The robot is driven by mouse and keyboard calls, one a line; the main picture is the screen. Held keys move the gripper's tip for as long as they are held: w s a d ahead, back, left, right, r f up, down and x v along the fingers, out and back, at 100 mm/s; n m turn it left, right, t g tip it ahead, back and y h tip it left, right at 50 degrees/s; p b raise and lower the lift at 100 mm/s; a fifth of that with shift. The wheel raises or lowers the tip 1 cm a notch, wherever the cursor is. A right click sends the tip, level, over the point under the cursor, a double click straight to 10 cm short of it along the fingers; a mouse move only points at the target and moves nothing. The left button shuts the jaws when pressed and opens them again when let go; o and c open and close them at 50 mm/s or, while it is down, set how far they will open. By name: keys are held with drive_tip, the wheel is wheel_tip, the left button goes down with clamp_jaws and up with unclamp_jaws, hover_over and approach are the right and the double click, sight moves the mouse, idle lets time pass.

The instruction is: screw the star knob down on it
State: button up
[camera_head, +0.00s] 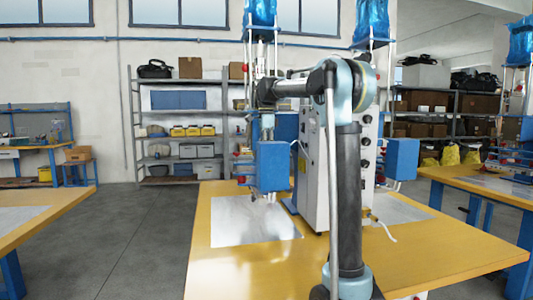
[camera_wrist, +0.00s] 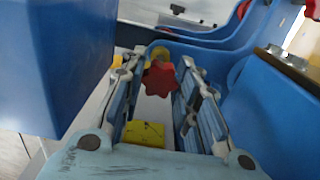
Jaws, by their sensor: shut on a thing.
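The red star knob (camera_wrist: 159,80) sits between the two finger tips of my gripper (camera_wrist: 158,78) in the wrist view. The fingers are closed on its sides, and its lobed top faces the camera. A yellow round part (camera_wrist: 160,53) shows just beyond the knob. What the knob sits on, and any thread under it, is hidden. In the head view my arm reaches over the blue and white welding machine (camera_head: 312,172), and I cannot make out the finger tips or the held knob there.
Blue machine housings stand close on the left (camera_wrist: 58,60) and right (camera_wrist: 270,120) of my gripper. The machine stands on a yellow-topped table (camera_head: 240,270) with a grey sheet (camera_head: 250,222). The floor (camera_head: 130,240) at left is clear.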

drive_tip(key=shift+f, duration=0.5)
drive_tip(key=shift+f, duration=0.2)
drive_tip(key=shift+f, duration=0.8)
idle(1.6)
drive_tip(key=m, duration=1.2)
drive_tip(key=shift+m, duration=1)
drive_tip(key=shift+c, duration=0.2)
drive_tip(key=shift+r, duration=0.1)
